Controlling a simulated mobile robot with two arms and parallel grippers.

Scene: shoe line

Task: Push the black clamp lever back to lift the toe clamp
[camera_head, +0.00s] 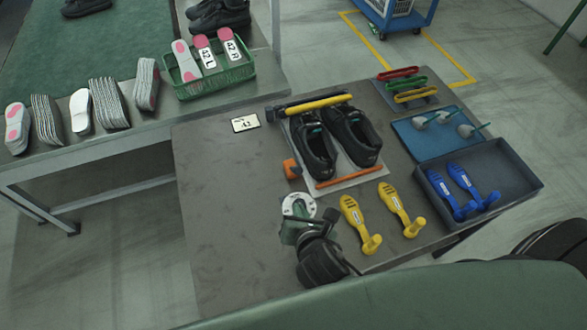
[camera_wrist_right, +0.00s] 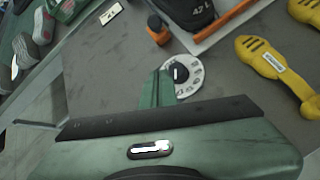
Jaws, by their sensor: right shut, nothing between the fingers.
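A pair of black shoes (camera_head: 340,140) lies on a pale board on the grey table. A yellow bar (camera_head: 320,105) crosses the board's far end, with a dark block (camera_head: 270,113) at its left end. I cannot tell for sure which dark part is the clamp lever. An orange bar (camera_head: 349,177) crosses the near end, with an orange knob (camera_head: 291,169) at left. My right gripper (camera_head: 291,227) is shut and empty, nearer than the shoes and apart from the clamp. My left gripper is out of view.
Two yellow shoe lasts (camera_head: 355,221) lie right of the gripper. A dark tray (camera_head: 508,160) holds blue lasts, and a blue mat (camera_head: 438,132) holds small tools. A green crate (camera_head: 218,75) stands on the left table. Bare tabletop lies left of the gripper.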

